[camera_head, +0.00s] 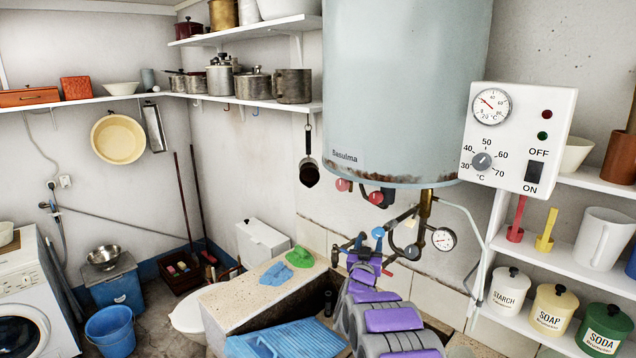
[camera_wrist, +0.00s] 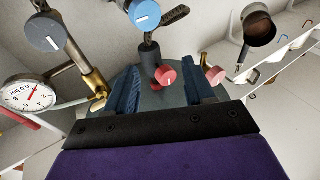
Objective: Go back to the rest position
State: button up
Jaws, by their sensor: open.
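My gripper (camera_wrist: 161,74) is open, its two dark blue fingers spread apart with nothing visibly held. In the wrist view a red knob (camera_wrist: 166,77) shows between the fingers and a second red knob (camera_wrist: 214,75) just right of them; I cannot tell how far off they are. In the head view my purple and grey arm (camera_head: 388,318) reaches up from the bottom middle, and its end (camera_head: 362,262) is beneath the boiler, by the pipes. The fingertips are hard to make out there.
The grey boiler (camera_head: 400,90) hangs above my arm. Below it are a blue knob (camera_head: 378,232), pipes and a gauge (camera_head: 443,239). A control box (camera_head: 518,138) and shelves of canisters (camera_head: 551,309) stand right. The stone trough (camera_head: 225,305) with a blue washboard (camera_head: 285,340) lies left.

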jog(key=s+a+f+n+g+y+b, duration=0.25)
jog(key=s+g+y, duration=0.2)
jog(key=s, duration=0.65)
jog(key=s+a+f+n+g+y+b, duration=0.1)
jog(key=s+a+g+y, duration=0.3)
jog(key=s, duration=0.6)
jog(key=s+d+f+g+b, duration=0.1)
jog(key=s+g, duration=0.3)
jog(key=s, duration=1.1)
jog(key=s+d+f+g+h+b, duration=0.1)
jog(key=s+f+g+b, duration=0.1)
jog(key=s, duration=1.4)
jog(key=s+d+f+g+h+b, duration=0.1)
jog(key=s+f+g, duration=0.3)
jog(key=s, duration=1.2)
jog(key=d+g, duration=0.1)
jog(key=g, duration=0.1)
jog(key=shift+s+g, duration=0.25)
jog(key=shift+g, duration=0.1)
jog(key=shift+d+m+h, duration=0.1)
jog(key=shift+m+h, duration=0.15)
jog(key=shift+d, duration=0.3)
